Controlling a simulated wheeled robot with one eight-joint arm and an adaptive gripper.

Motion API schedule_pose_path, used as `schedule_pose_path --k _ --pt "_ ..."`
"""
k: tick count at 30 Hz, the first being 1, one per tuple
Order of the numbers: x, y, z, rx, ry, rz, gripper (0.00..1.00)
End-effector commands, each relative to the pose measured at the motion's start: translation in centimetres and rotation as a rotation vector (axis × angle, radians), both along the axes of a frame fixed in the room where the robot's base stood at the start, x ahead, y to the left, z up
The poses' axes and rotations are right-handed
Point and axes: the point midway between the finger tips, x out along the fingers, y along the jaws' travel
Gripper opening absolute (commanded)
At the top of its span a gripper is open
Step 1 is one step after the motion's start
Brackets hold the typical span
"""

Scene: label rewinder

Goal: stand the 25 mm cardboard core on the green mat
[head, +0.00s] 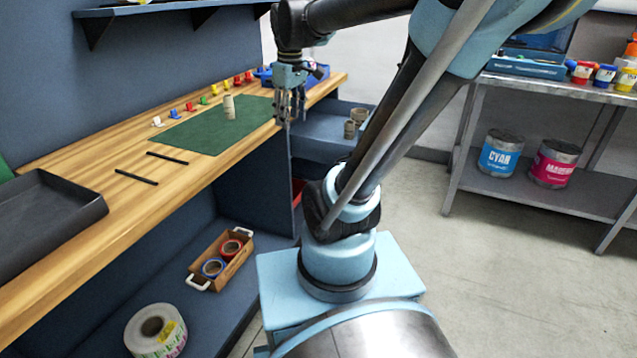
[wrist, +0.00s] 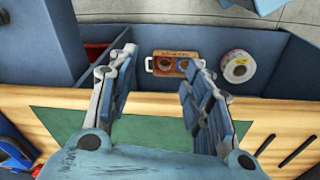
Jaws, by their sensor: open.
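A pale cardboard core (head: 229,107) stands upright on the green mat (head: 190,136) on the wooden bench; I cannot read its size. Two more cardboard cores, one nearer (head: 349,130) and one farther (head: 359,116), stand on a blue surface to the right of the bench. My gripper (head: 289,117) hangs near the bench's front edge, right of the mat and apart from the standing core. In the wrist view my gripper (wrist: 157,72) is open with nothing between its fingers; the mat (wrist: 160,131) shows below, and no standing core is visible.
Two black bars (head: 152,168) and a dark tray (head: 45,215) lie left of the mat. Several coloured small items line the bench's back. Below are a box of tape rolls (head: 222,258) and a label roll (head: 156,330). Paint cans (head: 501,153) stand on a rack at right.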

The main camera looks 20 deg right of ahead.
Motion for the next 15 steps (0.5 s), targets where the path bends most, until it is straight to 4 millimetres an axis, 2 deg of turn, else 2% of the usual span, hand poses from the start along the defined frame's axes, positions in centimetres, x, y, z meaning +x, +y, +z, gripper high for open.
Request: schedule_pose_path --k 1,3,9,15 --pt "-1.5 -0.8 -1.3 0.006 -0.006 -0.059 0.46" --pt "-3.4 -1.6 -3.1 0.015 -0.014 -0.143 0.46" --pt "-8.2 -3.5 -8.5 0.045 -0.039 -0.380 0.46" --pt "-11.7 -4.7 -13.2 0.071 -0.061 -0.569 0.46"
